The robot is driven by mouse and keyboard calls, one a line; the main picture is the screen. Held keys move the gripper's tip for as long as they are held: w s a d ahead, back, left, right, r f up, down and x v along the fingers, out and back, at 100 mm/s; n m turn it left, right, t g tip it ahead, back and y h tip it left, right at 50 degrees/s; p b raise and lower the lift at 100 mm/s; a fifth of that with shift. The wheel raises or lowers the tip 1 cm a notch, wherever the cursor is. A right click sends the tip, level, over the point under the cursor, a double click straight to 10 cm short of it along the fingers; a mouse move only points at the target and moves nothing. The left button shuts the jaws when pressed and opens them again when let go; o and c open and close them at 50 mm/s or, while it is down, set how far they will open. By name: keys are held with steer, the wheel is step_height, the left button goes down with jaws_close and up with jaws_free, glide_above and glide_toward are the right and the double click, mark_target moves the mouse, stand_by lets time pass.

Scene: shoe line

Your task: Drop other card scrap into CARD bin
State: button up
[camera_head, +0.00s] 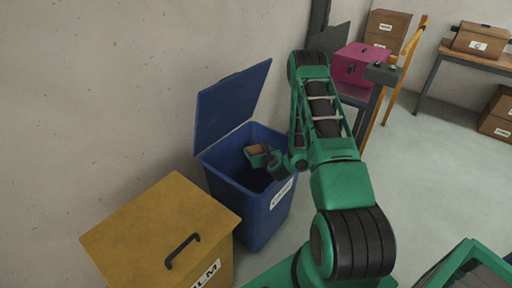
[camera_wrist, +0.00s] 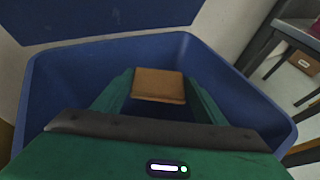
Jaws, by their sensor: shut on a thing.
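A blue bin (camera_head: 247,203) stands against the wall with its lid (camera_head: 232,105) raised. A white label (camera_head: 282,193) is on its front, its print too small to read surely. My gripper (camera_head: 259,152) is over the bin's open mouth and is shut on a small brown piece of card scrap (camera_wrist: 158,84). In the wrist view the scrap is held between the two green fingers (camera_wrist: 157,90), with the blue bin walls (camera_wrist: 240,92) around it. The bin's floor is mostly hidden by my gripper and the scrap.
A yellow bin (camera_head: 150,225) with a closed, handled lid stands left of the blue bin, its label partly reading "LM". A pink box (camera_head: 360,62) sits behind my arm. Cardboard boxes (camera_head: 482,40) rest on a table at the back right. Open floor (camera_head: 430,150) lies to the right.

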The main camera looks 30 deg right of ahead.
steer(key=shift+f, duration=0.6)
steer(key=o, duration=1.1)
steer(key=shift+s, duration=0.15)
steer(key=v, duration=1)
steer(key=shift+r, duration=0.15)
